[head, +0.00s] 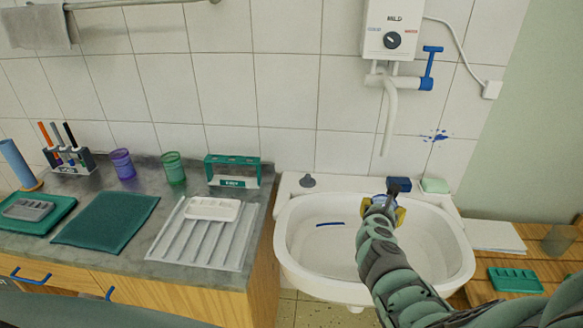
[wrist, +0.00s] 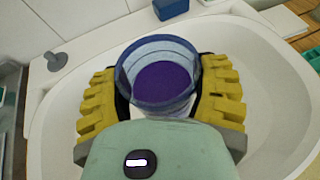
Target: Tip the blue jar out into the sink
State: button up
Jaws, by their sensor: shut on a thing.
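The blue jar (wrist: 158,103) is a clear blue-rimmed cup with dark purple liquid inside, seen from above in the wrist view. My gripper (wrist: 160,92) is shut on it, with a yellow ribbed finger on each side. The jar looks roughly upright. It is over the white sink (wrist: 270,92), inside the rim's outline. In the head view my gripper (head: 384,208) is over the sink basin (head: 310,250), and my wrist hides most of the jar. A dark blue streak lies in the basin, left of my gripper.
A white spout (head: 390,122) hangs behind the sink. A blue block (head: 399,184), a soap (head: 434,186) and a grey plug (head: 307,181) sit on the sink's back ledge. Left, the counter holds a purple cup (head: 122,164), a green cup (head: 173,168) and a ribbed drainer (head: 200,240).

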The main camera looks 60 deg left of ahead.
jog(key=f+m+y+b, duration=0.1)
jog(key=m+y+b, duration=0.1)
jog(key=m+b, duration=0.1)
jog(key=s+a+f+m+g+y+b, duration=0.1)
jog(key=f+m+y+b, duration=0.1)
jog(key=m+y+b, duration=0.1)
jog(key=s+f+m+g+y+b, duration=0.1)
jog(key=f+m+y+b, duration=0.1)
jog(key=m, duration=0.3)
jog(key=shift+s+a+f+y+b, duration=0.25)
jog(key=shift+y+b, duration=0.15)
jog(key=shift+b, duration=0.45)
jog(key=m, duration=0.2)
jog(key=d+r+m+y, duration=0.1)
jog(key=shift+w+m+t+b, duration=0.3)
dwell(1.6)
